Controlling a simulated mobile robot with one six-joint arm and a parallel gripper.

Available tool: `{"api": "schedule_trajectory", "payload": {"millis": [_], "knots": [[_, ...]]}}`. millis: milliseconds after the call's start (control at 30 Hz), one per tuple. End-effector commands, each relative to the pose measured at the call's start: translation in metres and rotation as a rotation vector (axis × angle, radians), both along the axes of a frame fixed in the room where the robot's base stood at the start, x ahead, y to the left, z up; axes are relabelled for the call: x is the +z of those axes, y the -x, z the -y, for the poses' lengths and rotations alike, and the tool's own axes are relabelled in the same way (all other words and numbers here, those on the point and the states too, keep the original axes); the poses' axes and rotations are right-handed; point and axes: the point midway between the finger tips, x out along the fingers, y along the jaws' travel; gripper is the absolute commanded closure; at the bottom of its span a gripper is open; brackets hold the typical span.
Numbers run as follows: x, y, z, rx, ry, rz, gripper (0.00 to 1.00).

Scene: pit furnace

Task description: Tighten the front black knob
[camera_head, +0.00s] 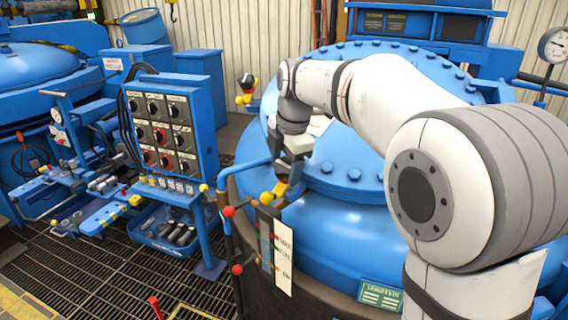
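A blue control panel (204,122) at left carries rows of round black knobs, with a few red ones among them. One black knob (184,165) sits in the bottom row at the panel's right end. I cannot tell which black knob is the front one. My gripper (281,190) points down over the left rim of the blue furnace lid, right of the panel and apart from it. Its fingers are small and partly mixed with a yellow-tipped lever (266,198) behind or beside them, so their opening and any contact are unclear.
The large domed furnace lid (340,215) fills the middle, with bolts around its flange. A white label plate (283,257) and red-balled rods (229,211) stand at its left edge. A tool tray (170,232) sits below the panel. Dark grating (95,280) covers the left floor.

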Motion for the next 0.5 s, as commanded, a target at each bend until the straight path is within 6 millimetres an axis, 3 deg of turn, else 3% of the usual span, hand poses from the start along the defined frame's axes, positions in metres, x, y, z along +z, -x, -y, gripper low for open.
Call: {"api": "schedule_trajectory", "payload": {"millis": [500], "knots": [[0.0007, -0.0005, -0.0023, -0.001, 0.000, 0.002, 0.76]]}}
